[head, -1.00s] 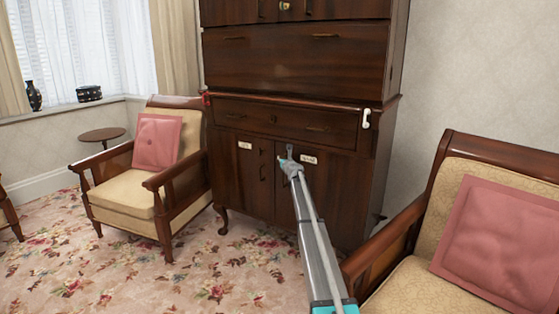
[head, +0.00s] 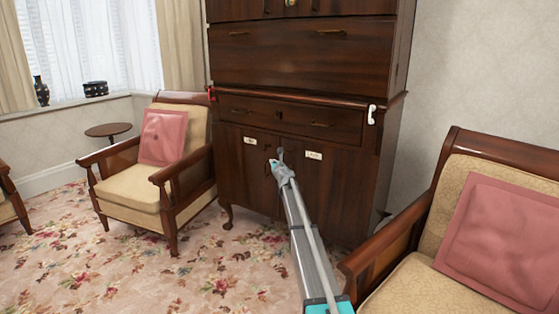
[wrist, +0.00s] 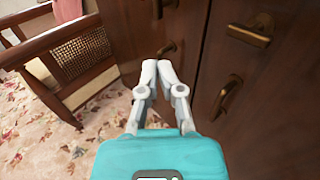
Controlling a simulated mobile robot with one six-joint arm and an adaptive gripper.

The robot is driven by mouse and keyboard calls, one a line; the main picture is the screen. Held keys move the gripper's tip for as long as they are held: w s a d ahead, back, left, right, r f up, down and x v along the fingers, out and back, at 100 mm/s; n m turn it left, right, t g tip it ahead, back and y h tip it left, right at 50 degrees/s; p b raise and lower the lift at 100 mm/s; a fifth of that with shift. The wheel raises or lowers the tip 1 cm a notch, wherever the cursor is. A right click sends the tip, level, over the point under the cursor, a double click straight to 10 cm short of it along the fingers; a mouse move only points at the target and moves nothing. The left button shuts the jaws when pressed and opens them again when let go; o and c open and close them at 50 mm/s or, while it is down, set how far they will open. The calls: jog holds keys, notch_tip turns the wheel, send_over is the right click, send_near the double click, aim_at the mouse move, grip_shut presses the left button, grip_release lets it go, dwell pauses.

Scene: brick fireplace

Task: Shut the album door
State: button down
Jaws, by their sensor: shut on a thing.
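The dark wooden cabinet (head: 340,195) has two lower doors, a left door (head: 237,180) and a right door (head: 325,190). A small white label sits on each, left (head: 250,141) and right (head: 314,155); the print is too small to read, so I cannot tell which is the album door. My gripper (head: 281,154) is in front of the meeting line of the doors. In the wrist view, my gripper (wrist: 163,64) has its fingers together, just below a brass handle (wrist: 166,47) in the picture. What lies between the tips is hidden. Another handle (wrist: 225,97) is to the right.
A cream armchair (head: 130,190) with a pink cushion stands left of the cabinet. Another armchair (head: 425,270) fills the lower right, close to my arm. Drawers (head: 290,118) are above the doors. Floral carpet (head: 170,285) is open in front of the cabinet.

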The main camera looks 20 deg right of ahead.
jog(key=shift+s+a, duration=0.85)
jog(key=shift+a, duration=0.1)
jog(key=s+a+f+n+g+y+p, duration=0.1)
jog(key=s+a+f+n+g+y, duration=0.3)
jog(key=s+a+n, duration=0.85)
jog(key=s+a+f+n+g+y+p, duration=0.1)
jog(key=s+a+f+n+g+y, duration=0.25)
jog(key=s+a+n, duration=0.85)
jog(key=s+d+f+n+g+h, duration=0.2)
jog(key=s+f+n+g, duration=0.15)
jog(key=s, duration=0.85)
jog(key=s+d+f+n+g+h, duration=0.2)
jog(key=s+n+g+h, duration=0.15)
jog(key=s, duration=0.95)
jog(key=s+d+f+n+g+h, duration=0.25)
jog(key=s+n+g, duration=0.2)
jog(key=s, duration=0.75)
notch_tip(320, 180, up, 38)
jog(key=t+p, duration=0.1)
jog(key=p, duration=3.7)
jog(key=shift+a+f+y+p, duration=0.15)
jog(key=shift+a+y+p, duration=0.05)
jog(key=shift+y+p, duration=0.25)
